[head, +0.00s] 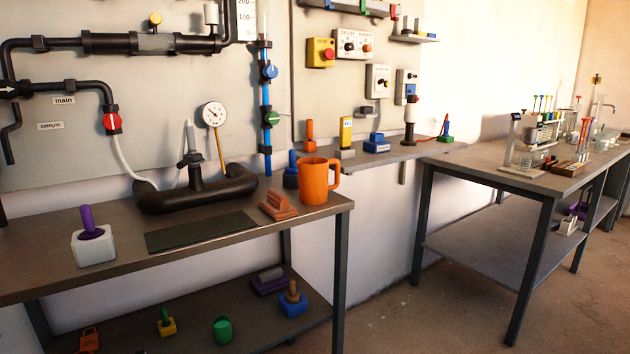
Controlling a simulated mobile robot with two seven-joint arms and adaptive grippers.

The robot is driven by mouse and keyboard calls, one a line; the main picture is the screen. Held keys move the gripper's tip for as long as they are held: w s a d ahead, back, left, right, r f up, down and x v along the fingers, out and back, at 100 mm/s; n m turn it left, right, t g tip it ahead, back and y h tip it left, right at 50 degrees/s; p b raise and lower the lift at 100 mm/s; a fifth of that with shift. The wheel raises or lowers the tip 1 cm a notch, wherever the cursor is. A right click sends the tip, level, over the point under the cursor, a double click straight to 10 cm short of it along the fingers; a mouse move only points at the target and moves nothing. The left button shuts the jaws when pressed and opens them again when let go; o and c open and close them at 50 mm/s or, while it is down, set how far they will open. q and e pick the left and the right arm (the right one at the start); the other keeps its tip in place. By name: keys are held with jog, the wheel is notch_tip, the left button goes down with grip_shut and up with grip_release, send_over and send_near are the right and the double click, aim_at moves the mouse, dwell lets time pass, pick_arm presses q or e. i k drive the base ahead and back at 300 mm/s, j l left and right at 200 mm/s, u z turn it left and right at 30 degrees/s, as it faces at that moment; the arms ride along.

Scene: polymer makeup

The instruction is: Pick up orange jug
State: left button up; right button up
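The orange jug (314,184) stands upright near the right end of the left workbench (150,262). Its handle is on its right side. A small orange-brown block-shaped object (278,207) lies just to the left of the jug, close to it. Neither of my grippers shows in the head view.
A dark flat mat (200,231), a white block with a purple handle (93,243) and a black pipe fitting (195,192) are on the same bench. A shelf below holds several small objects. A second table (490,165) stands right, with open floor (400,315) between.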

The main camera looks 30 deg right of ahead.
aim_at(314, 187)
jog(key=l, duration=0.4)
jog(key=k+l+u, duration=0.15)
jog(key=l, duration=0.7)
jog(key=k+l+u, duration=0.1)
jog(key=l, duration=0.3)
jog(key=k+l+u, duration=0.1)
jog(key=l, duration=0.3)
jog(key=k+l, duration=0.15)
jog(key=l, duration=0.25)
